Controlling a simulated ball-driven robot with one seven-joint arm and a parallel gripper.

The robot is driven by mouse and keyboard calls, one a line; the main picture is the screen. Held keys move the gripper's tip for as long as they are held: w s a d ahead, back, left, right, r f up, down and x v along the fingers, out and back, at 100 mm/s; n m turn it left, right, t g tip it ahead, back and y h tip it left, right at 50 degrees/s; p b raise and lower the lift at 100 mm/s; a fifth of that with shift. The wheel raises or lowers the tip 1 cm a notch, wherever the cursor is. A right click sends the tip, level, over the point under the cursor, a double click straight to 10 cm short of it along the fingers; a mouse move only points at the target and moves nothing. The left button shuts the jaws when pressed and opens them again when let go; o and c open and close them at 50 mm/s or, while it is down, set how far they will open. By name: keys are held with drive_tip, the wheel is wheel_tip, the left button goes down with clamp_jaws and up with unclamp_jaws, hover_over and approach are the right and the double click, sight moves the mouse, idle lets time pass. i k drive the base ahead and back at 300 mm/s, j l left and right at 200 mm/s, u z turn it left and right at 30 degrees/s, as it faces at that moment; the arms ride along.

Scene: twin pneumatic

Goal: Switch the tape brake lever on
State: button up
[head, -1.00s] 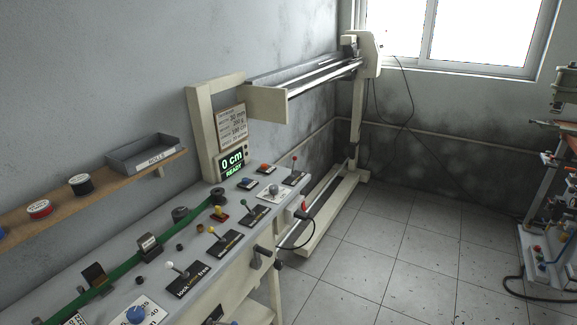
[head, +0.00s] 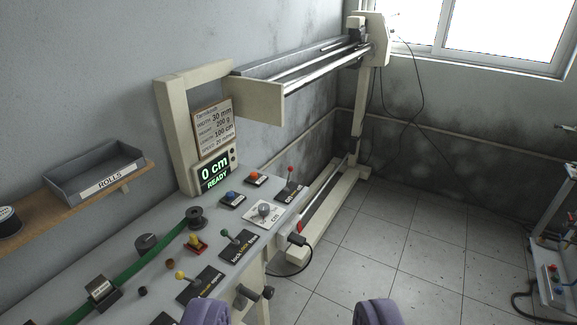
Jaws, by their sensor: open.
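Several levers stand on the grey bench top, and I cannot tell by a clear name which is the tape brake lever. A yellow-knobbed lever (head: 184,277) is on another black plate nearer me. My gripper (head: 292,313) shows as two purple fingers at the bottom edge, wide apart and empty, apart from all levers.
A green tape (head: 146,257) runs along the bench over rollers. A display (head: 215,172) reads 0 cm READY. Blue and orange buttons and a grey knob (head: 264,210) sit near the red lever. A ROLLS tray (head: 95,172) is on the wall shelf.

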sight(290, 168)
drive_tip(key=i+l, duration=0.25)
drive_tip(key=i, duration=0.25)
drive_tip(key=i+l+z, duration=0.1)
drive_tip(key=i+l, duration=0.15)
drive_tip(key=i, duration=0.3)
drive_tip(key=i+l, duration=0.25)
drive_tip(key=i, duration=0.25)
drive_tip(key=i+l+z, duration=0.1)
drive_tip(key=i, duration=0.45)
drive_tip(key=i+l, duration=0.25)
drive_tip(key=i, duration=0.3)
drive_tip(key=l+z, duration=0.05)
